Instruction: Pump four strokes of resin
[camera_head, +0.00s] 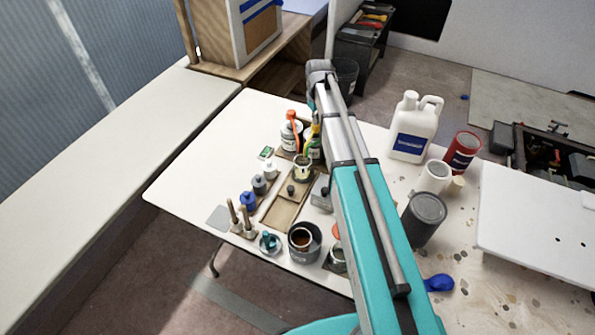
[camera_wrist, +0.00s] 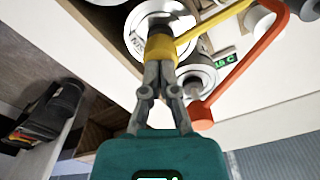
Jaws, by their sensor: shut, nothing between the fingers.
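In the wrist view my gripper (camera_wrist: 160,68) is shut and empty, with its fingertips at the yellow pump head (camera_wrist: 161,48). I cannot tell whether they touch it. A yellow spout runs from this head to the upper right, above a pale round container (camera_wrist: 150,22). Beside it, a second container (camera_wrist: 197,76) has an orange pump (camera_wrist: 203,115) with a long bent orange spout. In the head view the orange-pump bottle (camera_head: 290,138) stands on the table, left of a partly hidden green and yellow item (camera_head: 314,143). A small cup (camera_head: 302,168) stands in front. My arm hides my gripper there.
The white table (camera_head: 190,180) holds several small bottles, a dark pot (camera_head: 304,243) and brushes (camera_head: 238,218) close by. A white jug (camera_head: 414,128), red can (camera_head: 462,151) and grey can (camera_head: 423,218) stand right of my arm. The table's left corner is clear.

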